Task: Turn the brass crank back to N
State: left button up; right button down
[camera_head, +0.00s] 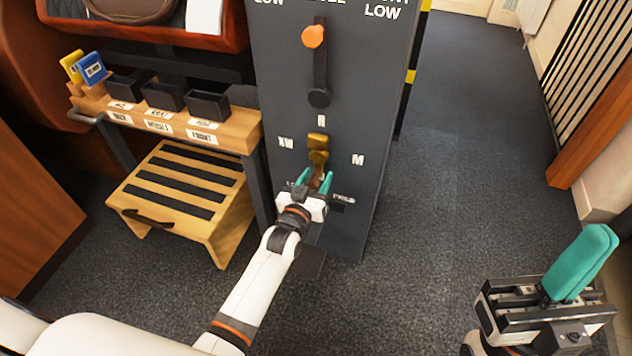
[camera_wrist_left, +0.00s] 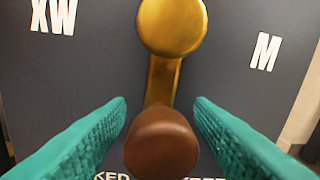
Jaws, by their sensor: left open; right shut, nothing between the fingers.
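The brass crank (camera_head: 318,156) is on the front of the dark panel (camera_head: 370,150). Its arm points down from the round brass hub, away from the letter N (camera_head: 321,121) above. In the left wrist view the crank (camera_wrist_left: 163,80) ends in a brown knob (camera_wrist_left: 162,142) at the bottom. My left gripper (camera_head: 314,180) is open, its teal fingers on either side of the knob with gaps showing. XW (camera_wrist_left: 53,15) is left of the hub and M (camera_wrist_left: 265,51) right. My right gripper (camera_head: 580,264) is shut and empty at the lower right, far from the panel.
Above the crank is a lever with an orange knob (camera_head: 313,37). Lettering below the crank is partly hidden. Left of the panel are a wooden shelf (camera_head: 240,132) with black bins and a striped step stool (camera_head: 130,190). Carpet right of the panel is clear.

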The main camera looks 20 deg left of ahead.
pick_arm(q)
jog(key=shift+w, duration=0.2)
jog(key=shift+c, duration=0.3)
grip_shut()
